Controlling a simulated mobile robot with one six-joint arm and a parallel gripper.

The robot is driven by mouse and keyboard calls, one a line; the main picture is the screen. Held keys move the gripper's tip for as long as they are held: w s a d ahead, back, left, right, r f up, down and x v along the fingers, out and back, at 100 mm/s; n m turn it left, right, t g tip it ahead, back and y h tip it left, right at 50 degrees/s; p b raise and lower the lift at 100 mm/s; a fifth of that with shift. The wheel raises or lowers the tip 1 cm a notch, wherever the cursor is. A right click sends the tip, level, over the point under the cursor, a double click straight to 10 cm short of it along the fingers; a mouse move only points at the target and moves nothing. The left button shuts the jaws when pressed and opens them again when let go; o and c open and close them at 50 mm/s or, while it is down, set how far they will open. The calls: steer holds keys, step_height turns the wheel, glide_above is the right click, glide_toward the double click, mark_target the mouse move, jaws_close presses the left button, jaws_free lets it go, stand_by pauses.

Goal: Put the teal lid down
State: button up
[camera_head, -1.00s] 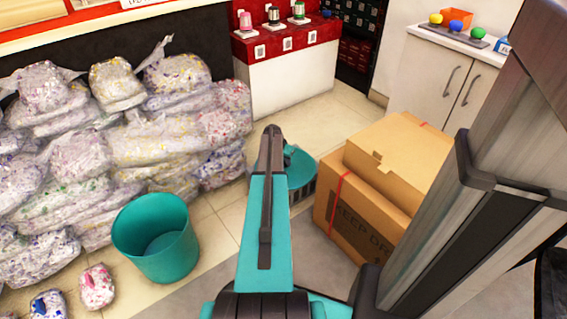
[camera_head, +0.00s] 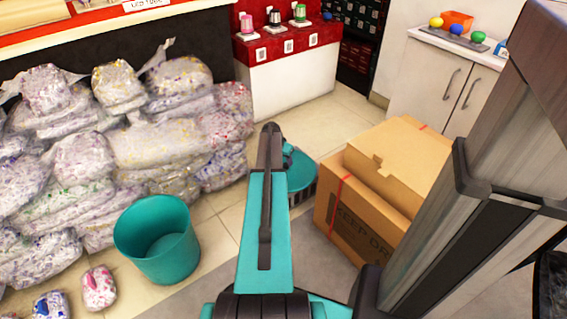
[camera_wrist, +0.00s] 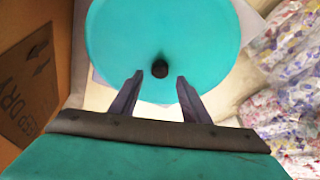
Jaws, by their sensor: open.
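The round teal lid (camera_wrist: 160,30) with a small dark knob (camera_wrist: 160,69) fills the upper middle of the wrist view. My gripper (camera_wrist: 160,77) is open, with one finger on each side of the knob near the fingertips. No finger is seen touching the knob. In the head view the lid (camera_head: 302,172) shows as a teal disc partly hidden behind my arm, above a dark ribbed edge. I cannot tell exactly what lies under it.
An open teal bin (camera_head: 158,240) stands on the left, before stacked bags of shredded paper (camera_head: 120,150). Cardboard boxes (camera_head: 385,190) stand close to the right of the lid. A red-topped counter (camera_head: 290,65) is behind, with clear tiled floor before it.

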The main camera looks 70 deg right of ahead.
steer(key=p+v, duration=0.2)
steer(key=v, duration=0.6)
stand_by(0.5)
steer(key=shift+r, duration=0.15)
